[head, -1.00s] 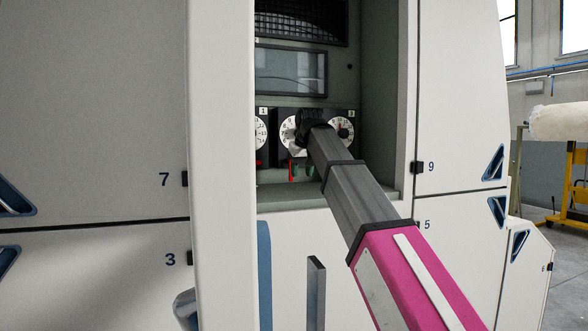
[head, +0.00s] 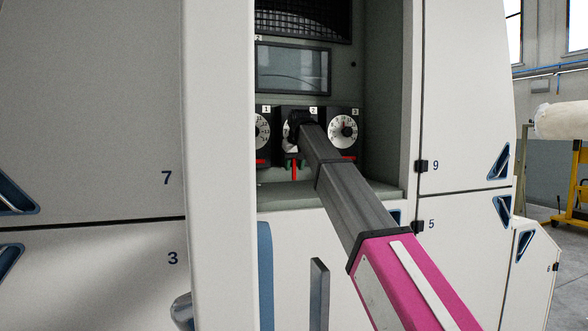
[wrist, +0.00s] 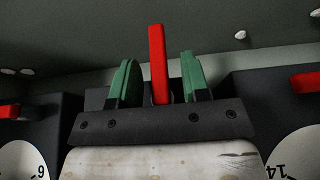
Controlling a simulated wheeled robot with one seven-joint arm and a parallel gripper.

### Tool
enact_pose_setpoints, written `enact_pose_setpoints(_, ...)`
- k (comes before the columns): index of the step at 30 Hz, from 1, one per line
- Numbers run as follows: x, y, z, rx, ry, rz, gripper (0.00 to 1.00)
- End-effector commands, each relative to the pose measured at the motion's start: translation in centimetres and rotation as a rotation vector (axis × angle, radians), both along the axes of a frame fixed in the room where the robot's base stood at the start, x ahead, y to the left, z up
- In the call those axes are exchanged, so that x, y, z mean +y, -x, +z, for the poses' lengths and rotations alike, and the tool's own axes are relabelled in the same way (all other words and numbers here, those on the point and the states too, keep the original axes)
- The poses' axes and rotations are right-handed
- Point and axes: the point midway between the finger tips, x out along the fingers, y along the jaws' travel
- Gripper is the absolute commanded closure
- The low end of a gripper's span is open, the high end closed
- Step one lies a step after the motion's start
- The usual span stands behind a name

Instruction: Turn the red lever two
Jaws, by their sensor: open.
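Red lever two (head: 294,170) hangs below the dial of the middle unit, which is marked 2 (head: 313,110). In the wrist view the red lever (wrist: 158,65) stands straight between the two green fingers of my gripper (wrist: 157,75). The fingers are open, one on each side of the lever, with a visible gap on both sides. In the head view my gripper (head: 294,161) is at the middle unit, and my wrist hides most of dial two.
Dial three (head: 343,131) is to the right and dial one (head: 261,131) to the left, partly cut off by the cabinet edge. Their red levers (wrist: 305,82) (wrist: 9,111) flank my gripper. A grey shelf (head: 330,194) lies below, a dark screen (head: 292,69) above.

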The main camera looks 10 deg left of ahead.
Motion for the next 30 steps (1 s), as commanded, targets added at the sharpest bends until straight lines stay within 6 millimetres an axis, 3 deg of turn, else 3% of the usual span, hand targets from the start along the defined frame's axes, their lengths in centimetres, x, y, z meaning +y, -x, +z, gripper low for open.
enact_pose_setpoints(3, 0.06, -0.09, -0.94, 0.0, 0.0, 0.0, 0.57)
enact_pose_setpoints(11, 0.07, -0.13, -1.06, 0.0, 0.0, 0.0, 0.57)
enact_pose_setpoints(15, 0.08, -0.12, -1.06, 0.0, 0.0, 0.0, 1.0)
enact_pose_setpoints(30, -0.11, -0.2, -1.06, -0.052, 0.086, 0.0, 1.0)
